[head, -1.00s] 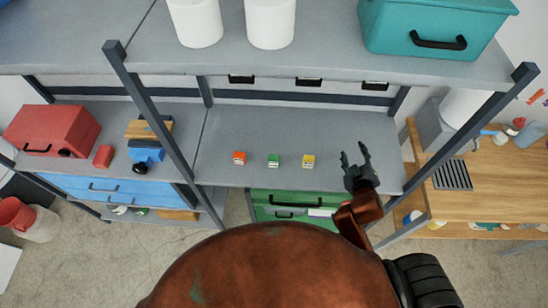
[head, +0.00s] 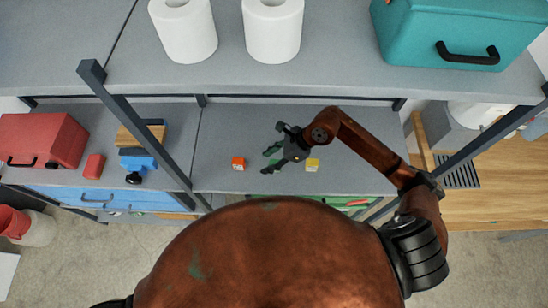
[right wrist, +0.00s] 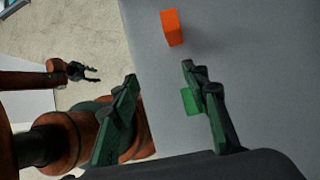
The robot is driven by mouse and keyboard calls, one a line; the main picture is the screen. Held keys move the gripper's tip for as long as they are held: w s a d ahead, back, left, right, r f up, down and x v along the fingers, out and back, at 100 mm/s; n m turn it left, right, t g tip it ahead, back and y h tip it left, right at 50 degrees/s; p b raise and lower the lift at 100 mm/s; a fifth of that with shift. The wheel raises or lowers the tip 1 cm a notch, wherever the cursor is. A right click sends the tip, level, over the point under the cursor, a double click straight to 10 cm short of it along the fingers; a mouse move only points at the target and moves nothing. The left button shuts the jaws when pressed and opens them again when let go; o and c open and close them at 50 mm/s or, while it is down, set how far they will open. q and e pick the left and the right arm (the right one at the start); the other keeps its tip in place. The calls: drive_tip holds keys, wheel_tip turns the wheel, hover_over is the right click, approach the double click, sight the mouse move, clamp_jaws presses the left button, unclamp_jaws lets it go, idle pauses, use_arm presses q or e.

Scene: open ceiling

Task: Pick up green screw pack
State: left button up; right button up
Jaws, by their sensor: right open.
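The green screw pack (right wrist: 190,102) lies on the grey shelf. In the right wrist view it shows at the inner side of the right-hand finger, partly covered by it; I cannot tell whether they touch. In the head view the pack is mostly hidden by my right gripper (head: 273,141), which is over the shelf. That gripper is open, with nothing held between its fingers (right wrist: 158,76). My left gripper (right wrist: 86,72) shows small at the left of the right wrist view, apart from the shelf, with its fingers spread. It is not in the head view.
An orange pack (head: 238,163) stands left of the green one and a yellow pack (head: 312,165) right of it. A dark post (head: 135,125) rises at left. The upper shelf (head: 335,75) holds white rolls (head: 273,30) and a teal toolbox (head: 420,35).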

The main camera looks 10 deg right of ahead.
drive_tip(key=w+d+f+h, duration=0.2)
drive_tip(key=d+f+h, duration=0.1)
drive_tip(key=d, duration=0.3)
drive_tip(key=shift+n, duration=0.3)
drive_tip(key=x, duration=0.2)
drive_tip(key=p+x, duration=0.1)
drive_tip(key=x, duration=0.1)
drive_tip(key=s+x, duration=0.1)
drive_tip(key=x, duration=0.1)
drive_tip(key=shift+w+a+f+p, duration=0.15)
drive_tip(key=shift+a+p, duration=0.15)
drive_tip(key=shift+p, duration=0.05)
drive_tip(key=shift+a+f, duration=0.2)
drive_tip(key=shift+f, duration=0.4)
drive_tip(key=shift+c, duration=0.4)
clamp_jaws()
